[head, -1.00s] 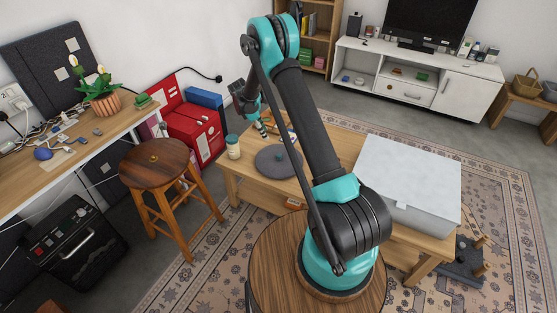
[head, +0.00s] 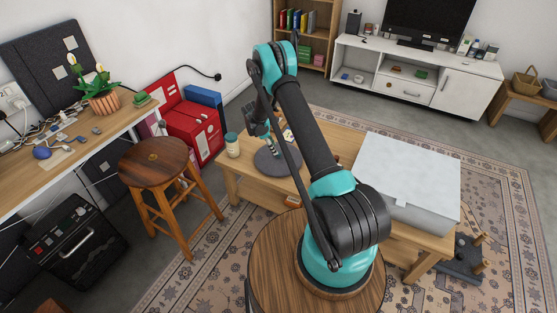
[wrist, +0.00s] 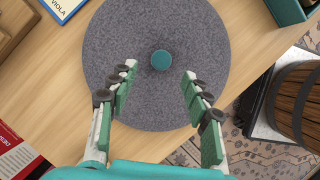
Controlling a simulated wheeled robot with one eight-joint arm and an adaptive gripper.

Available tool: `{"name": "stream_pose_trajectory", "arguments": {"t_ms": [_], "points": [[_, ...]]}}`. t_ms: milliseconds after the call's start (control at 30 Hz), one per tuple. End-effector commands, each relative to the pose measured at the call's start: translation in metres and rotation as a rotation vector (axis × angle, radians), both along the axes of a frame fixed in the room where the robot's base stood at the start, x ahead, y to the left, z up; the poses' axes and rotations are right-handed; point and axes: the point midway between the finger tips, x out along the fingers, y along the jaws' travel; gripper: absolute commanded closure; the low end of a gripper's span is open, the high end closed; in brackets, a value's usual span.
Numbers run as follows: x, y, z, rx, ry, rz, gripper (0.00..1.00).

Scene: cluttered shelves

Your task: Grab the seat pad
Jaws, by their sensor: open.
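The seat pad is a round grey felt disc (wrist: 120,40) lying flat on the wooden table, with a small teal round knob (wrist: 162,60) at its middle. In the head view the pad (head: 266,163) is partly hidden by my arm. My gripper (wrist: 160,72) is open, pointing down above the pad in the wrist view. Its two fingers stand apart, one on each side of the knob and a little below it in the picture. Nothing is between the fingers except the knob seen beyond them. I cannot tell the exact height gap.
A jar (head: 232,146) stands on the table left of the pad, and a large pale box (head: 405,170) stands to the right. In the wrist view a blue book (wrist: 62,8), a red item (wrist: 18,155) and a teal container (wrist: 288,10) lie around the pad.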

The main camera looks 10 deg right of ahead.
Motion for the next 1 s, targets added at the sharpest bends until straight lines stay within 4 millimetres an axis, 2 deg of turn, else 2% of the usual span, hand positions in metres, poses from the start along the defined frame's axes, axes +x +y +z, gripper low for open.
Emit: {"name": "stream_pose_trajectory", "arguments": {"t_ms": [333, 600, 1000], "points": [[-0.001, -0.017, -0.041, 0.0, 0.0, -0.001, 0.51], [-0.001, -0.019, -0.045, 0.0, 0.0, 0.0, 0.51], [-0.001, -0.019, -0.045, 0.0, 0.0, 0.0, 1.0]]}}
